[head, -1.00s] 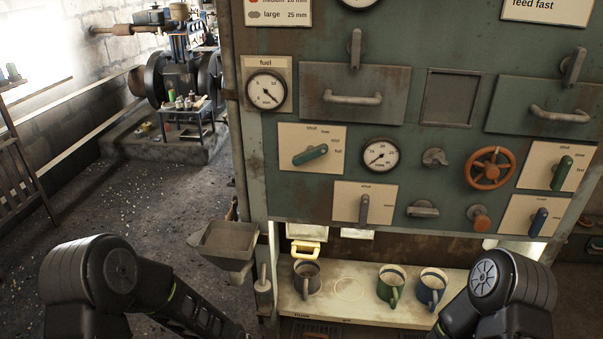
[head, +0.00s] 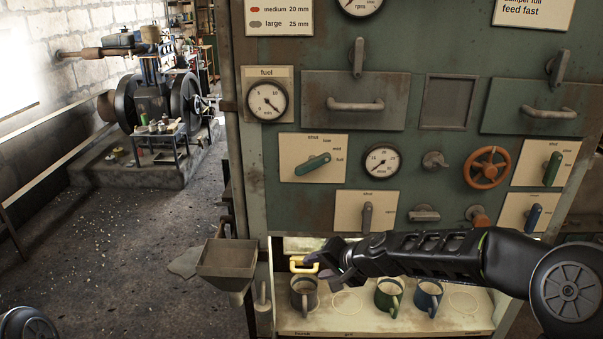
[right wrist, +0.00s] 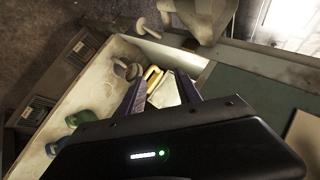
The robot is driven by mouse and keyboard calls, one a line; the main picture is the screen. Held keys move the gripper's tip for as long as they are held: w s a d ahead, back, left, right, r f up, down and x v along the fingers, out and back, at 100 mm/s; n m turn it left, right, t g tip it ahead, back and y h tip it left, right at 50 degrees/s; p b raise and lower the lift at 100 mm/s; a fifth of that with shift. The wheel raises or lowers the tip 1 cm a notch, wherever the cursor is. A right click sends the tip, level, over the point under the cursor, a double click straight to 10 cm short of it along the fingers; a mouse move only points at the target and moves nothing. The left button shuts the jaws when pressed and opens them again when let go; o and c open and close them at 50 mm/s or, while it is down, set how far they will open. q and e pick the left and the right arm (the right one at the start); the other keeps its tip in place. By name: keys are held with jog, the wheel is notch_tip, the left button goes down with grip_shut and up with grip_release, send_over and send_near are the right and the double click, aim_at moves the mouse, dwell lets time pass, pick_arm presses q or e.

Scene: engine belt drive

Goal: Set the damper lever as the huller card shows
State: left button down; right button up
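A card (head: 533,12) at the top right of the green panel reads "damper full" (top line partly cut off) and "feed fast". A green lever (head: 313,163) on a cream plate marked shut, low, mid and full points up and right. A grey lever (head: 367,217) stands upright on a plate below. Another green lever (head: 552,168) and a blue lever (head: 533,216) sit at the right. I cannot read which is the damper lever. My right gripper (head: 322,268) is open and empty below the panel, near a yellow handle (head: 303,264); its fingers are apart in the right wrist view (right wrist: 160,85). My left gripper is out of view.
Mugs stand on the shelf (head: 345,320) under the panel, including a green one (head: 387,297) and a blue one (head: 428,298). An orange handwheel (head: 487,168) and gauges are on the panel. A grey hopper (head: 230,262) juts out at the left. Floor further left is open.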

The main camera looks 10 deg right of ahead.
notch_tip(320, 180, up, 10)
jog(key=w+d+t, duration=0.2)
jog(key=t+y+b, duration=0.1)
jog(key=t+y, duration=0.1)
send_near(312, 167)
jog(key=w+a, duration=0.1)
jog(key=w, duration=0.1)
jog(key=shift+a+f, duration=0.15)
jog(key=shift+f, duration=0.15)
jog(key=p+x, duration=0.3)
jog(key=x, duration=0.4)
jog(key=shift+w, duration=0.1)
jog(key=shift+w+a+f, duration=0.1)
jog(key=shift+w+f, duration=0.15)
jog(key=shift+w, duration=0.05)
jog(key=shift+c, duration=0.4)
grip_shut()
